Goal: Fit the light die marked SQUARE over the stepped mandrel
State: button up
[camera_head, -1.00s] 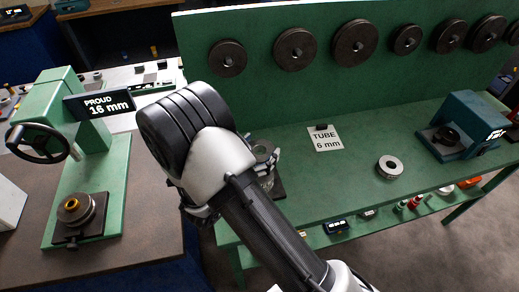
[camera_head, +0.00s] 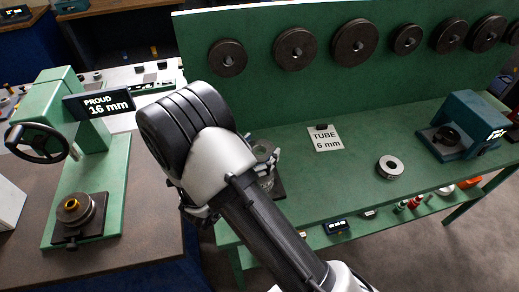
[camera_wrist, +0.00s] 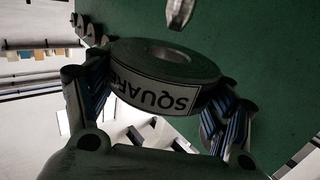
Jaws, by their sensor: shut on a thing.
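In the head view my arm hides most of the gripper and die. A metal piece on a dark base (camera_head: 278,190) shows just beside my arm, partly hidden.
The green bench (camera_head: 345,190) holds a TUBE 6 mm card (camera_head: 324,140), a loose metal ring (camera_head: 390,167) and a teal device (camera_head: 465,120). Dark discs (camera_head: 354,42) hang on the back panel. A green press (camera_head: 105,160) with a PROUD 16 mm display (camera_head: 104,104) stands left.

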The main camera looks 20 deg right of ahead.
jog(key=shift+f+b, duration=3)
jog(key=shift+f, duration=0.75)
jog(key=o, duration=1.5)
jog(key=shift+a, duration=0.1)
jog(key=v, duration=1.2)
